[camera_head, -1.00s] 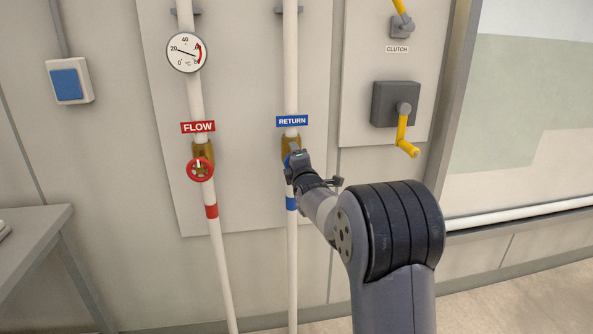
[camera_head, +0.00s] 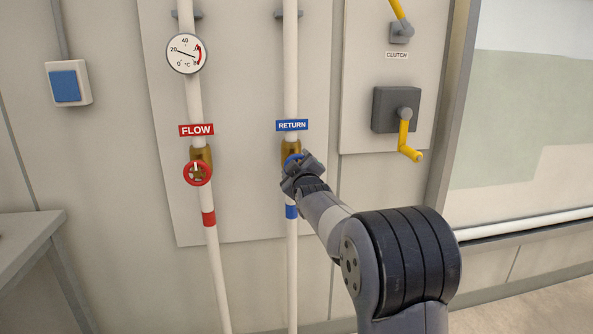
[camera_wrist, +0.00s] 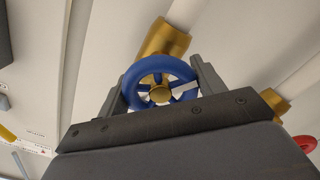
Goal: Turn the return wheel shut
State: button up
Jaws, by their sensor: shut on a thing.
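The blue return wheel (camera_wrist: 134,97) sits on a brass valve (camera_wrist: 163,40) in the wrist view. In the head view only its upper rim (camera_head: 292,159) shows, below the blue RETURN label (camera_head: 292,125); my gripper covers the rest. My gripper (camera_head: 297,170) is shut on the wheel, with one finger on each side of the rim in the wrist view (camera_wrist: 161,92). One pale spoke stands out among the blue ones, pointing right in the wrist view.
The red flow wheel (camera_head: 198,173) is on the pipe to the left, under the FLOW label (camera_head: 196,130). A gauge (camera_head: 187,54) is above it. A yellow crank (camera_head: 405,140) on a grey box is to the right. A grey table (camera_head: 28,240) stands at lower left.

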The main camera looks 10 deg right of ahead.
jog(key=m+b, duration=0.1)
jog(key=m, duration=0.2)
jog(key=shift+f+m, duration=0.1)
jog(key=shift+m, duration=0.3)
jog(key=m, duration=0.3)
jog(key=shift+m+b, duration=0.3)
jog(key=shift+b, duration=0.05)
jog(key=m, duration=0.3)
jog(key=shift+m+b, duration=0.35)
jog(key=shift+m, duration=0.05)
jog(key=m, duration=0.3)
jog(key=shift+a+m+b, duration=0.1)
jog(key=shift+m+b, duration=0.2)
jog(key=shift+b, duration=0.05)
jog(key=m+b, duration=0.1)
jog(key=m, duration=0.2)
jog(key=shift+m, duration=0.3)
jog(key=m+b, duration=0.2)
jog(key=m, duration=0.1)
jog(key=shift+m, duration=0.3)
jog(key=m+b, duration=0.1)
jog(key=m, duration=0.2)
jog(key=shift+b, duration=0.3)
jog(key=shift+m, duration=2)
